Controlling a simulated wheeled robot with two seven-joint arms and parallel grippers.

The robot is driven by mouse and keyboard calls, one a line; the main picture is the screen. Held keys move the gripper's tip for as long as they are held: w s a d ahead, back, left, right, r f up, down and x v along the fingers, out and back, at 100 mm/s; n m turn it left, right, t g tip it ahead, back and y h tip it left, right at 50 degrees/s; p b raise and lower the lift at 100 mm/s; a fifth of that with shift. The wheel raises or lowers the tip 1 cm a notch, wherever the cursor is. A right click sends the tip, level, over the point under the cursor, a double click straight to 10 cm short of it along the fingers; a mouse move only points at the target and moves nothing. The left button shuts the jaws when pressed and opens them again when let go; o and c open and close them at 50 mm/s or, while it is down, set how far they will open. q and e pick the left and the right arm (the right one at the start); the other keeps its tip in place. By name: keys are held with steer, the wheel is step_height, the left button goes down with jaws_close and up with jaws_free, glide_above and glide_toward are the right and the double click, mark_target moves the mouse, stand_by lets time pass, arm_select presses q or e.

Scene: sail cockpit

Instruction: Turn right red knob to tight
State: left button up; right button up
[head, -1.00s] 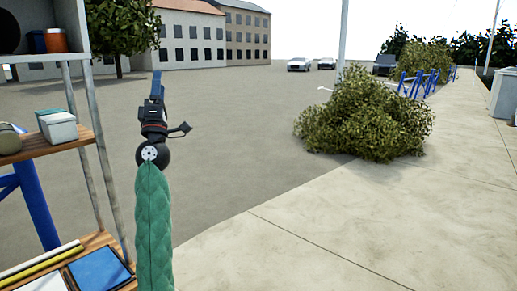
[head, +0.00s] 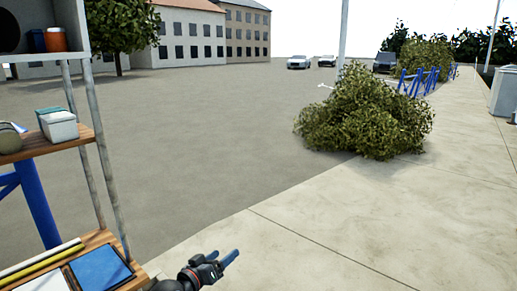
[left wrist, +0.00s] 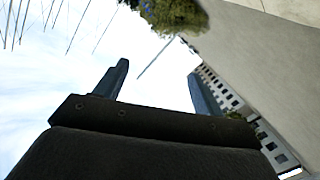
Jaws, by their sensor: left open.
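No red knob shows in either view. My left gripper (head: 230,258) is low in the head view, near the bottom edge, over the pavement and pointing to the right. In the left wrist view its two fingers (left wrist: 158,88) stand apart with only sky and street between them, so it is open and empty. My right gripper is out of view.
A shelf unit (head: 70,140) with wooden boards stands at the left. It holds a grey-white box (head: 60,127), a blue folder (head: 100,269) and an orange container (head: 56,40).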

arm_select(q)
steer(key=s+f+m+g+y, duration=0.1)
steer(key=s+f+g+y, duration=0.45)
steer(key=s+f, duration=1.4)
steer(key=s+a+f+g+y, duration=0.1)
steer(key=s+f+g, duration=0.2)
steer(key=s, duration=0.7)
steer(key=s+a+f+g+y, duration=0.1)
steer(key=s+a+f+g, duration=0.1)
steer(key=s, duration=0.8)
steer(key=shift+f+g, duration=0.65)
steer(key=shift+g, duration=0.1)
steer(key=shift+a, duration=0.1)
